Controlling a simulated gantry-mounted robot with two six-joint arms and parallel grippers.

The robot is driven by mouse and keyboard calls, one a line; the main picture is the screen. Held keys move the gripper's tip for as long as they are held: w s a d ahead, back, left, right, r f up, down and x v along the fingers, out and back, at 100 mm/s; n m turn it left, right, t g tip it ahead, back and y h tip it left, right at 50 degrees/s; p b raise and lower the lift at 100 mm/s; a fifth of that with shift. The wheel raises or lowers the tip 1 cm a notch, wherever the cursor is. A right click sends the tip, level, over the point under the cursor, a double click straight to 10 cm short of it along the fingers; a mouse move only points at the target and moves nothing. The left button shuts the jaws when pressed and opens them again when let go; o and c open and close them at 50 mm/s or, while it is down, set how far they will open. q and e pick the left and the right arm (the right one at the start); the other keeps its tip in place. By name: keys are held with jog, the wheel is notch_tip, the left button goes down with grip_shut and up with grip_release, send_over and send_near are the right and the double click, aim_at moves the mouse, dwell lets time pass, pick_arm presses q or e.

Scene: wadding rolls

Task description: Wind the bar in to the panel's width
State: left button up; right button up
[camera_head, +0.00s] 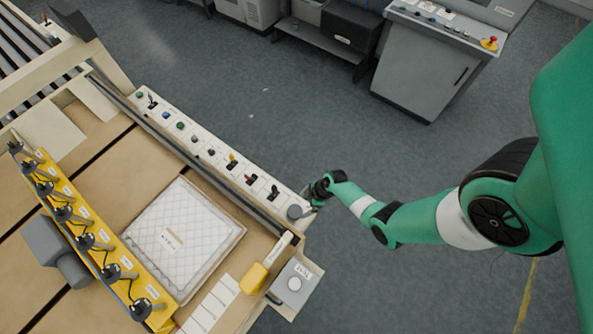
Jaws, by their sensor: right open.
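A white quilted panel (168,245) with a small label lies flat on the tan machine bed. A yellow bar (92,226) carrying several black clamp-like heads and cables runs diagonally along its left side. A cream strip control panel (211,152) with coloured knobs and levers runs along the bed's right edge. A grey round knob (294,212) sits at its near end. My right gripper (309,203) is open, close beside this knob; whether it touches is too small to tell. My left gripper is not in view.
A yellow block (254,278) with a cream arm and a grey box (294,284) with a round white button stand at the bed's near right corner. A grey console (425,70) with a red button stands at the back. The grey floor between is clear.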

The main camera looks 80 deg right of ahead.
aim_at(295, 211)
jog(key=b+x, duration=0.5)
jog(key=x, duration=0.2)
jog(key=shift+f+b, duration=0.4)
jog(key=shift+f, duration=0.05)
jog(key=shift+w+a+f, duration=0.1)
jog(key=shift+w+f, duration=0.1)
jog(key=shift+f, duration=0.05)
jog(key=c, duration=1.2)
jog(key=shift+o, duration=0.2)
jog(key=shift+m, duration=0.4)
